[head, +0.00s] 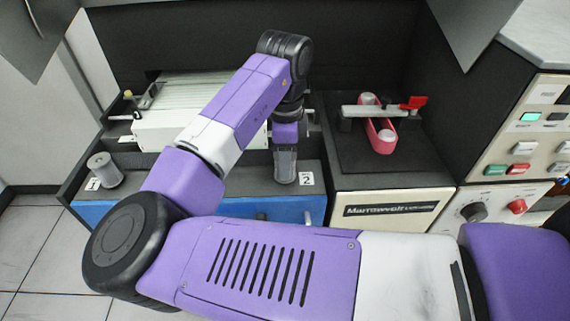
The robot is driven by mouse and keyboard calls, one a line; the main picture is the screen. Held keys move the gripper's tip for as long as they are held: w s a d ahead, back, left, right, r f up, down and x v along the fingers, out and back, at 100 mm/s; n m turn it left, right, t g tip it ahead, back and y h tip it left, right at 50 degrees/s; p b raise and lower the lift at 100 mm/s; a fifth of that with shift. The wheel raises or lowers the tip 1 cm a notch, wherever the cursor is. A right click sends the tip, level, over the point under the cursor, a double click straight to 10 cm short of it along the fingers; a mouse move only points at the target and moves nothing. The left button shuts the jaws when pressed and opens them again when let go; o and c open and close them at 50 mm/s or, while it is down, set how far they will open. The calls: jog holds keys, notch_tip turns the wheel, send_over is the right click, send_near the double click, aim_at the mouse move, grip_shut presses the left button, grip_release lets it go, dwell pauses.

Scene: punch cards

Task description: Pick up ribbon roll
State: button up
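A grey spool-shaped roll (104,170), which looks like a ribbon roll, stands at the left end of the dark ledge beside a label marked 1. My gripper (285,176) points down over the right end of this ledge, beside a label marked 2 (306,178). Its fingers are small and dark here. I cannot tell whether they are apart, or whether a second roll is between or behind them. The grey roll by label 1 is well to the left of my gripper and apart from it.
A pink oval piece with white round ends (380,136) lies on the black top at right, under a metal bar with a red knob (414,103). A stack of pale cards (190,110) is behind my arm. A button panel (525,135) stands at far right.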

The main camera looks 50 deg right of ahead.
grip_shut()
notch_tip(320, 180, up, 20)
jog(key=shift+b, duration=0.35)
jog(key=shift+r, duration=0.2)
dwell(0.4)
jog(key=shift+r+p, duration=2.8)
jog(key=shift+p, duration=0.9)
